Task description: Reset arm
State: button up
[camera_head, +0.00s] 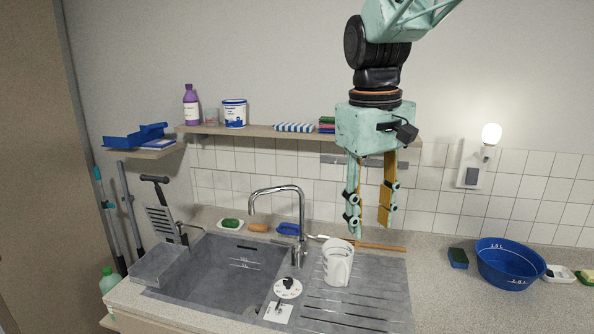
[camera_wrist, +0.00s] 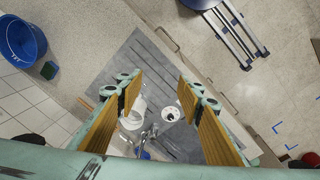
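My gripper (camera_head: 373,212) hangs from the arm above the right part of the counter, fingers pointing down. It is open and empty, with a clear gap between its two fingers. In the wrist view the gripper (camera_wrist: 161,90) also shows its fingers spread apart, with the sink area far below between them. A white jug (camera_head: 337,262) stands on the grey drainboard below and left of the fingers, apart from them.
The sink (camera_head: 215,275) with its tall tap (camera_head: 277,192) lies at left. A shelf (camera_head: 260,131) with bottles and tubs runs along the wall behind my gripper. A blue bowl (camera_head: 510,262) stands on the counter at right. The air around the fingers is free.

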jog(key=s+d+f+m+t+b, duration=0.1)
jog(key=s+d, duration=0.1)
jog(key=s, duration=0.8)
jog(key=s+d+f+m+t+b, duration=0.1)
jog(key=s+d+f+m, duration=0.1)
jog(key=s, duration=0.8)
jog(key=s+d+f+m+t+b, duration=0.1)
jog(key=s+d+f+b, duration=0.1)
jog(key=s, duration=0.8)
jog(key=shift+s+f+m+y, duration=0.2)
jog(key=shift+m+y, duration=0.1)
jog(key=shift+y, duration=0.1)
